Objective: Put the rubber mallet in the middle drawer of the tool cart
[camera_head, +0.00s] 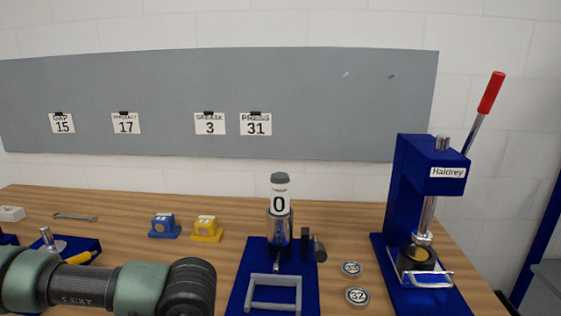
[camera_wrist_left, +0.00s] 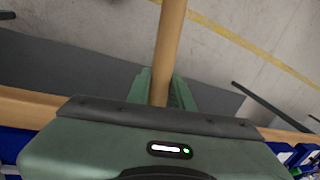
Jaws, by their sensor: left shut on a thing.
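In the left wrist view a tan, wooden-looking rod, which looks like the handle of the rubber mallet (camera_wrist_left: 170,40), runs from the top edge down between the green fingers of my left gripper (camera_wrist_left: 162,90). The fingers are shut on it, one on each side. The mallet's head is outside the frame. In the head view only my left arm's green and black links show at lower left; the gripper and mallet are out of that picture. My right gripper is in neither view. I cannot identify the tool cart or its middle drawer in either view.
A wooden bench (camera_head: 345,225) carries a blue press (camera_head: 410,190) with a red-tipped lever, a blue stand with a gauge (camera_head: 280,205), blue (camera_head: 164,228) and yellow (camera_head: 206,230) blocks, two round tins and a wrench (camera_head: 75,217). Grey floor (camera_wrist_left: 260,45) with a yellow line lies beyond the gripper.

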